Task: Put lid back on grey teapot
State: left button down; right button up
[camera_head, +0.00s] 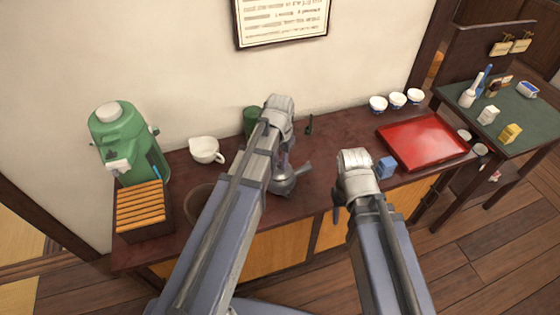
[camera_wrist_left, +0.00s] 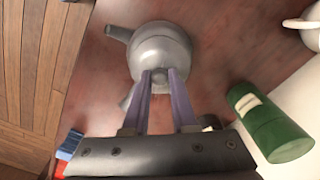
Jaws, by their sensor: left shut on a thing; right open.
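The grey teapot (camera_head: 285,184) stands on the dark red counter, partly hidden behind my left arm in the head view. In the left wrist view the teapot (camera_wrist_left: 165,38) lies right in front of the fingers, its spout toward the upper left. My left gripper (camera_wrist_left: 162,76) is shut on the small grey knob of the lid (camera_wrist_left: 160,60). The lid is over the teapot's top; I cannot tell whether it touches the rim or hangs just above. My right gripper (camera_head: 339,203) is open and empty near the counter's front edge, right of the teapot.
A green canister (camera_head: 250,119) stands behind the teapot and a white pitcher (camera_head: 205,149) to its left. A brown bowl (camera_head: 199,194) is partly behind my left arm.

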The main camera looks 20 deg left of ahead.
pick_arm(q)
jog(key=shift+c, duration=0.8)
grip_release()
jog(key=shift+r, duration=0.1)
jog(key=shift+r+p, duration=3.25)
jog(key=shift+p, duration=0.05)
jog(key=shift+r, duration=0.25)
jog(key=shift+f, duration=0.1)
jog(key=shift+c, duration=0.3)
grip_shut()
